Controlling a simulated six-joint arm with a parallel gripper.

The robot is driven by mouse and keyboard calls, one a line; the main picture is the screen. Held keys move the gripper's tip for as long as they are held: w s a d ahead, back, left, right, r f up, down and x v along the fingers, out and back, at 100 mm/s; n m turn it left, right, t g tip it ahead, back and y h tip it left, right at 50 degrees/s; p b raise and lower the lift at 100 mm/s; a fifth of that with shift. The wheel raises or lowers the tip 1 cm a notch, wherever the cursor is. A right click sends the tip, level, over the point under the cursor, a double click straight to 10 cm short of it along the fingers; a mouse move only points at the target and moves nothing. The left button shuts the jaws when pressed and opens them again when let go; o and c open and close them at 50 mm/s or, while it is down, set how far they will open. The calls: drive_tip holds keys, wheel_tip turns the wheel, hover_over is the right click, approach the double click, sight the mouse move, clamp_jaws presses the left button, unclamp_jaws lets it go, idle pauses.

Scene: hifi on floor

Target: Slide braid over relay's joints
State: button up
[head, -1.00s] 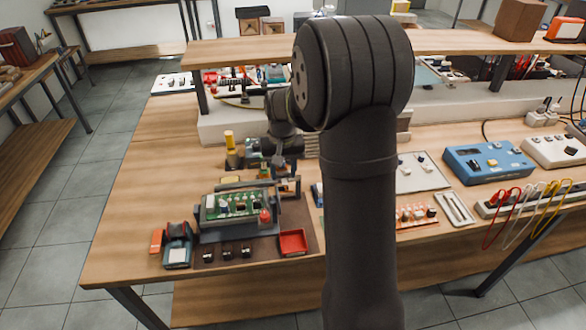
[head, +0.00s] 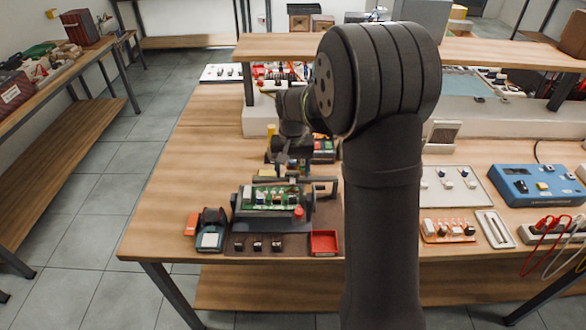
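A green circuit board (head: 270,197) sits in a dark holder (head: 237,207) on a brown mat (head: 283,242) near the front left of the workbench. A small red round part shows at the board's right corner. Relay and braid cannot be told apart at this size. My gripper (head: 287,160) is behind the board, above the bench, pointing down. Its fingertips are small and partly merged with the things behind the holder, so its opening and any grip are unclear. My large dark arm link hides the bench to the right of the mat.
Several small black parts (head: 258,244) lie on the mat before the holder. A red tray (head: 324,242) is at the mat's right. A blue-grey device (head: 211,230) stands at its left. A raised shelf (head: 480,52) spans the back. The bench's left side is clear.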

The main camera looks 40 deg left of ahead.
sight(293, 172)
wheel_tip(293, 172, up, 17)
drive_tip(key=shift+r, duration=0.2)
idle(0.4)
drive_tip(key=shift+f, duration=0.1)
idle(0.4)
wheel_tip(293, 172, down, 17)
drive_tip(key=shift+f, duration=0.1)
drive_tip(key=shift+w+d, duration=0.2)
idle(0.3)
